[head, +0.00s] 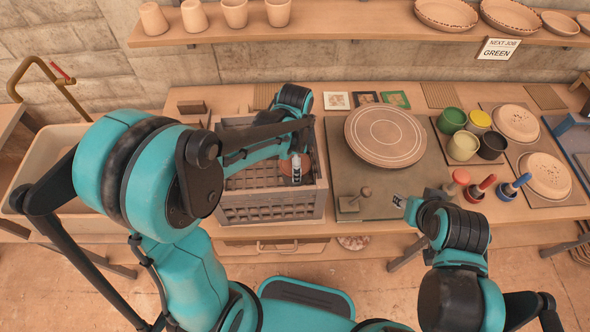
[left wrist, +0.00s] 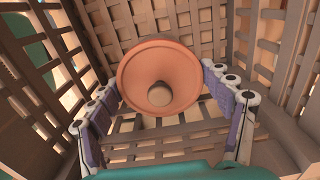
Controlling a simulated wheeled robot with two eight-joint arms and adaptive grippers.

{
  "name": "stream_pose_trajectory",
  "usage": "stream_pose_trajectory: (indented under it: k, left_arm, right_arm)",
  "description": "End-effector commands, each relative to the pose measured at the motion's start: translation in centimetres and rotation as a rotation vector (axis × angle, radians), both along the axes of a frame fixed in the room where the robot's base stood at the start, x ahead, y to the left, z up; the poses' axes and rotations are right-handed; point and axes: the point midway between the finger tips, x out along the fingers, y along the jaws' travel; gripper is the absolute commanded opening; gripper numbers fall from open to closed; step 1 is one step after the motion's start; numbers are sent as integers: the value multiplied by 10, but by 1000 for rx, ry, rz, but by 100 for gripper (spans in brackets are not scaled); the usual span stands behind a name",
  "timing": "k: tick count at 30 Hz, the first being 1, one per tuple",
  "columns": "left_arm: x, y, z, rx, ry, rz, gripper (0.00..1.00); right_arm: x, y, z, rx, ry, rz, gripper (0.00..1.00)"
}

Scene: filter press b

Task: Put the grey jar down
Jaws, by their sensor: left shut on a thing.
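My left gripper (head: 296,168) reaches down into the grey slatted crate (head: 270,212). It is shut on a round terracotta piece (head: 306,166), mostly hidden by the gripper in the head view. In the left wrist view the terracotta piece (left wrist: 185,72) shows a wide rim and a small pale round centre, between the two purple-padded fingers (left wrist: 162,105). Crate slats surround it; whether it touches the crate floor I cannot tell. No plainly grey jar shows. My right gripper (head: 399,201) is above the front of the bench; its finger gap is unclear.
Right of the crate is a dark board with a round disc (head: 385,135) and a small wooden tool (head: 354,198). Further right stand green (head: 452,120), yellow (head: 479,122), cream (head: 463,146) and black (head: 491,146) jars. Stamps with coloured handles (head: 481,187) stand in front.

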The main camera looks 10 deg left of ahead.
Motion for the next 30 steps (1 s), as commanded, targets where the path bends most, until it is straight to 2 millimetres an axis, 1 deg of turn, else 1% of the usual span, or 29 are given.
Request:
stream_pose_trajectory:
  k: [1, 3, 6, 13, 17, 18, 20, 21, 30]
  left_arm:
    - [0, 0, -9, 0, 0, 0, 48]
    - [0, 0, -21, 0, 0, 0, 48]
    - [1, 0, -34, 0, 0, 0, 48]
    - [0, 0, -34, 0, 0, 0, 48]
    - [0, 0, -38, 0, 0, 0, 48]
    - [0, 0, -38, 0, 0, 0, 82]
    - [0, 0, -37, 0, 0, 0, 98]
    - [0, 0, -37, 0, 0, 0, 100]
    - [0, 0, -37, 0, 0, 0, 100]
  right_arm:
    - [0, 0, -4, 0, 0, 0, 40]
    - [0, 0, -9, 0, 0, 0, 40]
    - [0, 0, -13, 0, 0, 0, 40]
    - [0, 0, -11, 0, 0, 0, 40]
    - [0, 0, -15, 0, 0, 0, 40]
    - [0, 0, -15, 0, 0, 0, 40]
    - [0, 0, -14, 0, 0, 0, 40]
    - [0, 0, -14, 0, 0, 0, 40]
    - [0, 0, -14, 0, 0, 0, 40]
